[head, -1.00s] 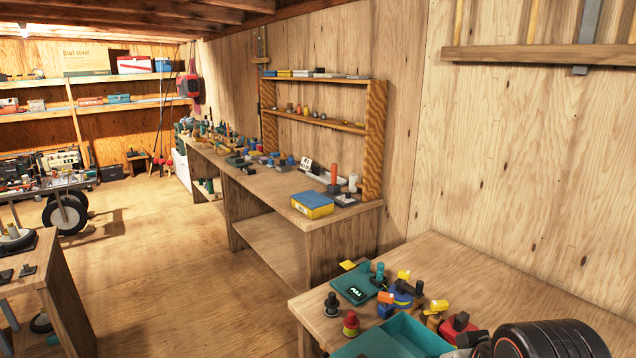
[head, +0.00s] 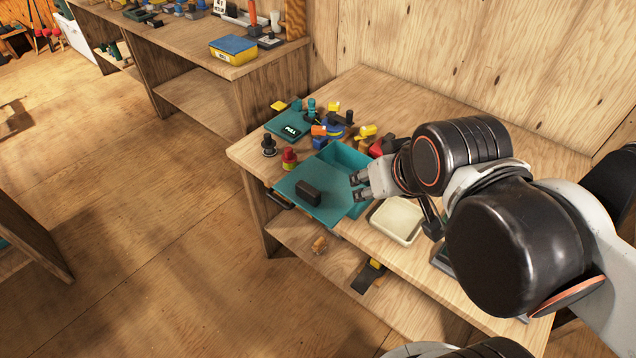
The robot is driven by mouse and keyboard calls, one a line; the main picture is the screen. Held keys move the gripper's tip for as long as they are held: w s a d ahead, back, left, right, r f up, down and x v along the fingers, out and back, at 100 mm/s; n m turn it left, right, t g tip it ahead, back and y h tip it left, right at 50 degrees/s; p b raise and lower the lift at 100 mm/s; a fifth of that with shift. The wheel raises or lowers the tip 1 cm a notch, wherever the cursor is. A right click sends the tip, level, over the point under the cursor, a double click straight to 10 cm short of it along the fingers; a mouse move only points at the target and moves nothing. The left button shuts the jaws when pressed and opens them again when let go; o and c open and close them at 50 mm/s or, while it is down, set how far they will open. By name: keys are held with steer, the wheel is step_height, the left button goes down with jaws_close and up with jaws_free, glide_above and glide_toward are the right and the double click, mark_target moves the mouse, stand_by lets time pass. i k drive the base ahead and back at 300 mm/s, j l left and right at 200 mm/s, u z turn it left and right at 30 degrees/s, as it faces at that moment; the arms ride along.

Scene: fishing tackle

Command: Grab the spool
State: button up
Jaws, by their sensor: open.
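No single object can be told for certain as the spool. A small round red and yellow piece (head: 289,158) stands near the table's left edge, and a dark round piece (head: 268,146) stands left of it. A small orange-brown piece (head: 319,244) lies on the lower shelf; its shape is too small to read. My gripper (head: 356,187) is open and points left, above the right side of the teal box (head: 345,152). Nothing shows between its fingers. Both round pieces are well apart from it, to the left.
A black block (head: 307,193) sits on the box's teal front part. A cream tray (head: 397,219) lies right of the box. Several colourful pieces crowd behind it, near a teal "PULL" plate (head: 288,124). The back of the table (head: 400,92) is bare.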

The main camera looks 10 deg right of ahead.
mark_target(289, 158)
steer(key=u, duration=0.6)
steer(key=i+j+u, duration=0.2)
steer(key=i+u, duration=0.6)
steer(key=i, duration=2.25)
steer(key=i+z, duration=0.25)
steer(key=i, duration=0.25)
steer(key=i+j+z, duration=0.25)
steer(key=i, duration=0.2)
steer(key=i+j+z, duration=0.25)
steer(key=i, duration=0.2)
steer(key=i+j+z, duration=0.1)
steer(key=z, duration=2.15)
steer(key=j+z, duration=0.15)
steer(key=z, duration=0.3)
steer(key=j+z, duration=0.2)
steer(key=z, duration=0.3)
steer(key=i+l, duration=0.1)
steer(key=l, duration=0.35)
steer(key=i, duration=0.05)
